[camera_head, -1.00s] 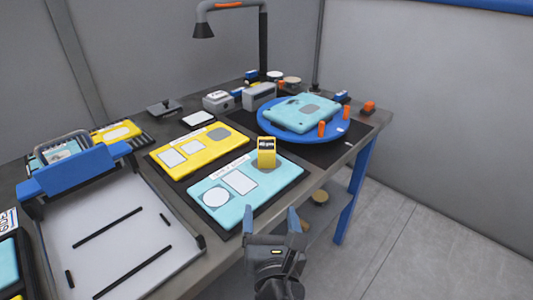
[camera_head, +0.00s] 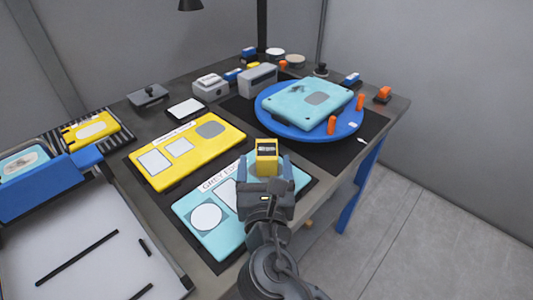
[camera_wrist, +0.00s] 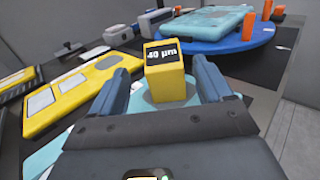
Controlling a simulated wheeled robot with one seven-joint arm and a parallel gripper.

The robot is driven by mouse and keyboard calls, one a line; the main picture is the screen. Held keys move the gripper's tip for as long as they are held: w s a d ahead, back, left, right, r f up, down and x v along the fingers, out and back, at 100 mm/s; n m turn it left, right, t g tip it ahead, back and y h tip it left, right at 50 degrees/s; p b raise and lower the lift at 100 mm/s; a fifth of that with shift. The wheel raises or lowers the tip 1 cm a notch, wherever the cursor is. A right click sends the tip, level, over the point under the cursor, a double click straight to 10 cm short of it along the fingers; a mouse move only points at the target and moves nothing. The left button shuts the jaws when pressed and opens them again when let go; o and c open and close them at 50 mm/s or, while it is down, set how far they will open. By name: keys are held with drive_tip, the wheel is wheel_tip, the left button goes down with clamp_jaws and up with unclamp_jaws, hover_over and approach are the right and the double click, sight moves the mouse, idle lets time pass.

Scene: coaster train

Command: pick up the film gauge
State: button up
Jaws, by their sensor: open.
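The film gauge (camera_head: 266,155) is a small yellow block with a dark display. It stands upright on the grey round patch of the light-blue panel (camera_head: 206,247). In the wrist view the film gauge (camera_wrist: 166,72) shows its display, reading about "40 µm", between and just beyond my fingers. My gripper (camera_head: 264,163) is open, with one blue finger at either side. In the wrist view my gripper (camera_wrist: 164,80) has a gap on both sides of the gauge and holds nothing. The gauge's lower front is partly hidden by my gripper in the head view.
A yellow panel (camera_head: 158,181) lies left of the light-blue one. A blue turntable (camera_head: 345,128) with a light-blue panel and orange pegs stands behind to the right. A grey tray (camera_head: 62,235) is at left. Grey boxes (camera_head: 258,79) stand at the back.

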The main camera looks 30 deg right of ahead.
sight(266, 145)
drive_tip(key=p+x, duration=0.1)
drive_tip(key=x, duration=0.5)
drive_tip(key=shift+w+d, duration=0.15)
drive_tip(key=shift+d, duration=0.15)
drive_tip(key=shift+c, duration=0.4)
drive_tip(key=c, duration=1)
drive_tip(key=shift+c, duration=1.1)
drive_tip(key=shift+r, duration=0.1)
drive_tip(key=shift+r, duration=0.1)
